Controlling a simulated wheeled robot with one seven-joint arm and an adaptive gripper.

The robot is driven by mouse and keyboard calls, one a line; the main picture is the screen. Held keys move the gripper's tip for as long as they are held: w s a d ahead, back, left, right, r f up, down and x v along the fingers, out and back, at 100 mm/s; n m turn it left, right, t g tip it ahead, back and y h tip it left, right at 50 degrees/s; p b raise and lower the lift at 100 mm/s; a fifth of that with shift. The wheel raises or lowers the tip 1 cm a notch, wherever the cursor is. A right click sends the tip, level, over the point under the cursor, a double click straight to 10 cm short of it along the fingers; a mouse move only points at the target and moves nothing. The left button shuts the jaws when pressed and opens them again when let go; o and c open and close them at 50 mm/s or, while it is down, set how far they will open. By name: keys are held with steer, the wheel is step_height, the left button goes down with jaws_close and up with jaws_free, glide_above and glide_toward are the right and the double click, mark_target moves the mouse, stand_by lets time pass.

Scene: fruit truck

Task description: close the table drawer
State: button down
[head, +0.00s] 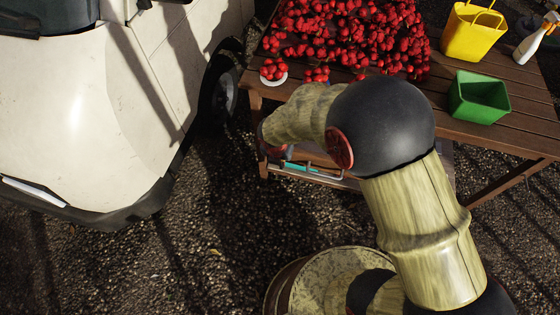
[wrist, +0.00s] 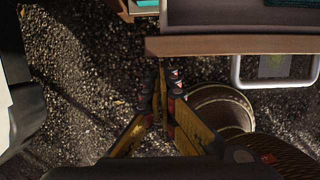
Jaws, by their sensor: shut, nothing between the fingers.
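The table drawer is open. In the wrist view its wooden front (wrist: 235,45) crosses the upper right, with the grey drawer inside (wrist: 235,14) behind it. A pale U-shaped handle (wrist: 236,74) sticks out from the front at the right. My gripper (wrist: 162,86) is shut and empty, its fingertips just outside the drawer front, near its left end and left of the handle. I cannot tell whether they touch it. In the head view the drawer (head: 318,173) shows under the table's near side, partly hidden by my arm, as is most of my gripper (head: 270,151).
The wooden table (head: 520,85) holds many red fruits (head: 345,35), a white bowl of fruit (head: 273,70), a green bin (head: 478,97), a yellow bin (head: 472,32) and a spray bottle (head: 530,45). A white vehicle (head: 90,110) stands at left. Gravel between them is free.

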steer(key=shift+w, duration=0.1)
steer(key=w+d+p, duration=0.3)
steer(key=w+p, duration=0.2)
steer(key=w, duration=0.4)
steer(key=w+d+p, duration=0.3)
steer(key=w+p, duration=0.3)
steer(key=w, duration=0.3)
steer(key=shift+w+r, duration=0.1)
steer(key=shift+w, duration=0.05)
steer(key=shift+a, duration=0.1)
